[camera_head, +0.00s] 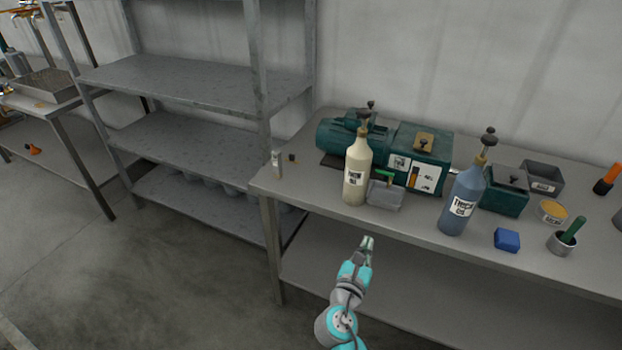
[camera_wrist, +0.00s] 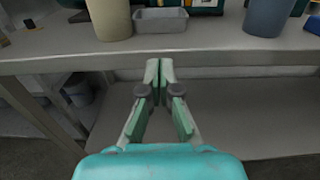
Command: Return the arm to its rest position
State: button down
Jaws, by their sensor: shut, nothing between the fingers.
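My gripper (camera_head: 366,243) is at the end of my teal and grey arm, in front of the front edge of the grey workbench (camera_head: 330,199). In the wrist view my gripper (camera_wrist: 159,70) has its fingertips together with nothing between them. It points at the bench's front edge and touches nothing that I can see. My arm is extended forward over the floor, in the lower middle of the head view.
A cream bottle (camera_head: 355,170), a grey tray (camera_head: 384,196), a blue-grey bottle (camera_head: 461,203) and a blue block (camera_head: 507,240) stand near the bench front. A green machine (camera_head: 420,150) is behind. Metal shelving (camera_head: 190,80) stands left. Floor (camera_head: 150,285) at lower left is clear.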

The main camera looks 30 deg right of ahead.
jog(key=shift+f, duration=0.1)
jog(key=s+a+f+m+t+y, duration=0.1)
jog(key=s+a+f+m+y, duration=0.4)
jog(key=s, duration=0.4)
jog(key=s+a+f+m+t+y, duration=0.1)
jog(key=s+a+f+m+y, duration=0.4)
jog(key=s+a, duration=0.4)
jog(key=s+a+r+m+t+y, duration=0.1)
jog(key=s+a+r+m+y, duration=0.1)
jog(key=s+r+m, duration=0.3)
jog(key=s+a+r+m+y, duration=0.2)
jog(key=s+r+m, duration=0.4)
jog(key=s+m, duration=0.4)
jog(key=s+a, duration=0.1)
jog(key=s, duration=0.3)
jog(key=shift+r+m+t, duration=0.15)
jog(key=shift+m+t, duration=0.15)
jog(key=shift+t, duration=0.1)
